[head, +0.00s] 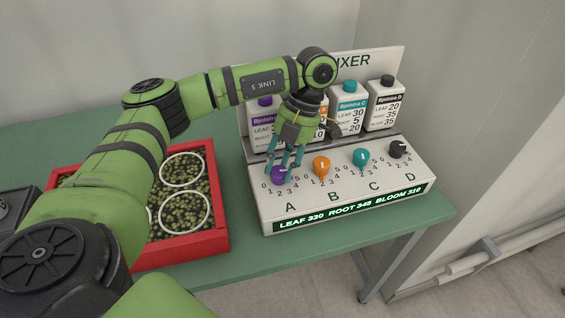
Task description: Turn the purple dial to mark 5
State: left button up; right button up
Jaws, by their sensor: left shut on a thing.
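The purple dial (278,176) is the leftmost dial on the sloped white mixer panel (345,201), above the letter A. My left gripper (284,163) is over it, with its fingers closed around the dial. The fingers hide part of the dial and its scale; the marks 0 to 4 show around it, and I cannot read where its pointer stands. My right gripper is not in view.
Orange (321,166), teal (361,159) and black (398,149) dials sit to the right. Labelled bottles, including a teal-capped one (348,105), stand behind. A red tray (222,208) lies left on the green table (262,261); the front strip is clear.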

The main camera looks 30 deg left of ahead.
pick_arm(q)
jog(key=shift+a, duration=0.1)
jog(key=o, duration=1.1)
jog(key=shift+s, duration=0.1)
jog(key=shift+o, duration=0.2)
jog(key=v, duration=1.2)
